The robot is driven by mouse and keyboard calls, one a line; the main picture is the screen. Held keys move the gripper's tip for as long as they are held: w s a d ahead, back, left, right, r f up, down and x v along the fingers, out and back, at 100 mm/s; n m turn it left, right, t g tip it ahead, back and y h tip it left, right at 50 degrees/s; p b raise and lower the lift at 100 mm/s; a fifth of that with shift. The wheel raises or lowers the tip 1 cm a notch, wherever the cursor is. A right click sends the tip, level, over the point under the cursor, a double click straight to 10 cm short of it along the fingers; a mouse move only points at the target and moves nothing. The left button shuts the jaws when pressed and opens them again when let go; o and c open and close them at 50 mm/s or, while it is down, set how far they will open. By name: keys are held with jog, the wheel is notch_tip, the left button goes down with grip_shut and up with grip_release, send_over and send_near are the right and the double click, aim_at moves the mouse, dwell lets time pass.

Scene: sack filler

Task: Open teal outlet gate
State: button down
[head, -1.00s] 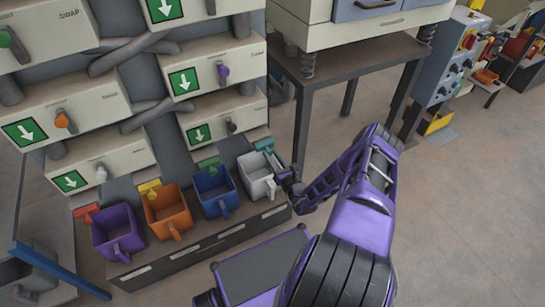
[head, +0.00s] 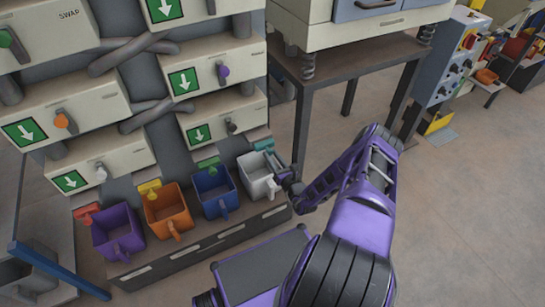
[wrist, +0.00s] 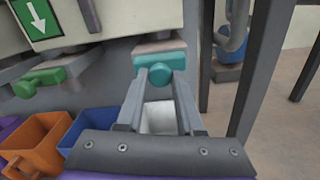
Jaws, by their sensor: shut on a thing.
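The teal outlet gate (head: 264,144) is at the right end of the row of outlets, above the white bin (head: 257,183). In the wrist view the teal gate (wrist: 150,58) has a crossbar and a round knob. My gripper (head: 280,172) is at the gate. In the wrist view its fingertips (wrist: 159,77) are shut on the round teal knob, one on each side. The white bin's inside shows between and beyond the fingers in the wrist view.
Blue (head: 214,193), orange (head: 168,214) and purple (head: 118,234) bins stand in a row to the left. Above them are the green (head: 209,164), yellow (head: 149,188) and red (head: 87,210) gates. A metal table leg (wrist: 262,65) stands close on the right.

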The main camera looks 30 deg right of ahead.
dwell(0.3)
jog(key=s+p, duration=0.1)
jog(key=s, duration=0.4)
jog(key=shift+s+d+f, duration=0.1)
jog(key=shift+s, duration=0.1)
jog(key=c, duration=0.5)
grip_release()
jog(key=shift+c, duration=0.2)
jog(key=shift+s, duration=0.1)
